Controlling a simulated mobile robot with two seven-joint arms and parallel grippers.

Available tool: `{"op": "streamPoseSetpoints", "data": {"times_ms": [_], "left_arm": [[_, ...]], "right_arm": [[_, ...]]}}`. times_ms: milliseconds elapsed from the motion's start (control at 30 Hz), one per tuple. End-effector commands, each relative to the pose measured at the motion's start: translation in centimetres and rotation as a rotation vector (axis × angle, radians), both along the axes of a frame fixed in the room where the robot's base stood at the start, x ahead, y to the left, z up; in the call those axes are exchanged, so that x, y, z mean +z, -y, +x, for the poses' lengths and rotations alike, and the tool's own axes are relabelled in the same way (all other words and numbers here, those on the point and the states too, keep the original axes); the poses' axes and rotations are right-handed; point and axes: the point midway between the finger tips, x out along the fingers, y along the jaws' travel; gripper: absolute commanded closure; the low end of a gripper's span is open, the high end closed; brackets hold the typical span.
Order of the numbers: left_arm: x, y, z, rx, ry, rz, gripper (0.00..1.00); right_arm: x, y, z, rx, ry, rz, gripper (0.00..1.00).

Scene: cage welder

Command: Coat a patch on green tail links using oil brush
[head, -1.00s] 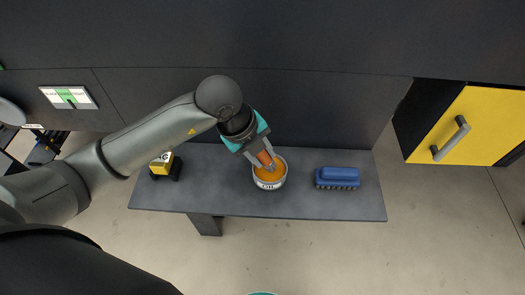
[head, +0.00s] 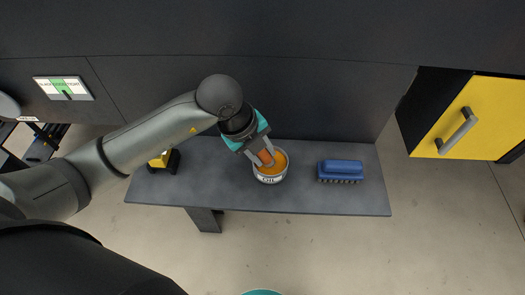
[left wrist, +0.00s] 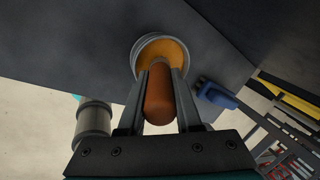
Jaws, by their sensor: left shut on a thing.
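My left gripper (head: 261,156) is shut on the oil brush, whose orange-brown handle (left wrist: 159,95) shows between the fingers in the left wrist view. The brush points down into the oil bowl (head: 270,179), a light round bowl marked OIL with orange oil inside. The bowl also shows in the left wrist view (left wrist: 146,44). The brush's bristle end is hidden in or behind the bowl, so I cannot tell how deep it is. The green tail links are not in clear view. My right gripper is not in view.
The bowl stands on a narrow dark grey shelf (head: 225,196). A blue brush (head: 340,171) lies to its right, and a yellow and black object (head: 162,161) sits at the left end. A yellow cabinet door (head: 470,118) is at the right. A dark wall rises behind.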

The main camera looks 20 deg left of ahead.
Motion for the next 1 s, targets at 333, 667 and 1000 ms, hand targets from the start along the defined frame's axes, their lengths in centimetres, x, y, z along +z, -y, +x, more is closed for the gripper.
{"op": "streamPoseSetpoints", "data": {"times_ms": [333,667,1000], "left_arm": [[-0.4,0.0,0.0,0.0,0.001,-0.001,1.0],[-0.8,0.0,0.0,0.0,0.001,-0.001,1.0],[-1.1,0.0,0.0,0.0,0.001,-0.001,1.0]], "right_arm": [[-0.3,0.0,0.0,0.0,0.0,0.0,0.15],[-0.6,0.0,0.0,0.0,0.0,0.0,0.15],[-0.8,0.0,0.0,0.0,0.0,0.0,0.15]]}}
